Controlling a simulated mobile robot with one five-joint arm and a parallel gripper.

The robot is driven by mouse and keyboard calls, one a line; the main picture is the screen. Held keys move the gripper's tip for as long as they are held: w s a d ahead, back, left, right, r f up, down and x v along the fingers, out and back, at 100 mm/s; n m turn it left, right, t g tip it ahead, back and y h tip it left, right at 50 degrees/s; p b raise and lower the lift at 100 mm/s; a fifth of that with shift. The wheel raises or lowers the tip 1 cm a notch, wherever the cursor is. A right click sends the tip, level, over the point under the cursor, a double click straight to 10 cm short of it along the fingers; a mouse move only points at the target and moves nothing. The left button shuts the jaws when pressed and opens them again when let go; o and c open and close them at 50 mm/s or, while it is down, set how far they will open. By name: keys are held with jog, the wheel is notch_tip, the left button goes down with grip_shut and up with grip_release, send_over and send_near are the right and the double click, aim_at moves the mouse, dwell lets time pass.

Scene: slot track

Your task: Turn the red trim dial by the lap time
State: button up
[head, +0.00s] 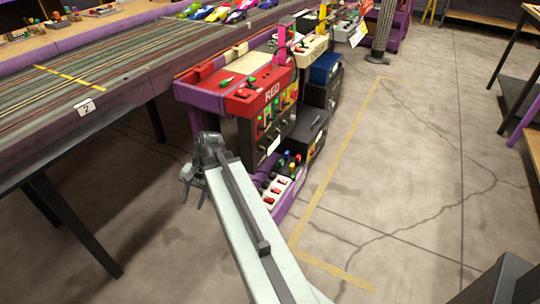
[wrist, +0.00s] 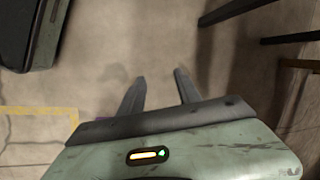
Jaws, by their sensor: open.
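The red driver station (head: 262,92), lettered RED, stands at the end of the track table. Small green and red controls (head: 228,82) sit on its top, and more coloured parts and dark knobs show on its front panel (head: 270,125). Which one is the trim dial, and where the lap time is, I cannot make out at this size. My gripper (head: 191,198) is open and empty, pointing down at the left of the station and lower than its top. The wrist view shows its two fingers (wrist: 160,88) apart over bare floor, with no dial in sight.
The track table (head: 110,80) and its dark legs are on the left. A power strip (head: 275,190) and dark boxes (head: 305,130) stand low beside the station. More stations line up behind. The concrete floor (head: 400,180) on the right is open.

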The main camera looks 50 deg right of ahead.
jog(key=s+d+f+m+t+y+b, duration=0.1)
jog(key=d+m+t+b, duration=0.1)
jog(key=d+m, duration=0.35)
jog(key=s+d+f+m+t+b, duration=0.1)
jog(key=d+m+t, duration=0.15)
jog(key=d, duration=0.65)
jog(key=m+t+h+b, duration=0.15)
jog(key=m+t, duration=0.55)
jog(key=m, duration=0.7)
send_near(264, 149)
jog(key=w, duration=0.1)
jog(key=shift+g, duration=0.25)
jog(key=b+x, duration=0.2)
jog(key=x, duration=0.5)
jog(key=shift+w+f, duration=0.2)
jog(key=shift+w, duration=0.1)
grip_shut()
jog(key=shift+a, duration=0.1)
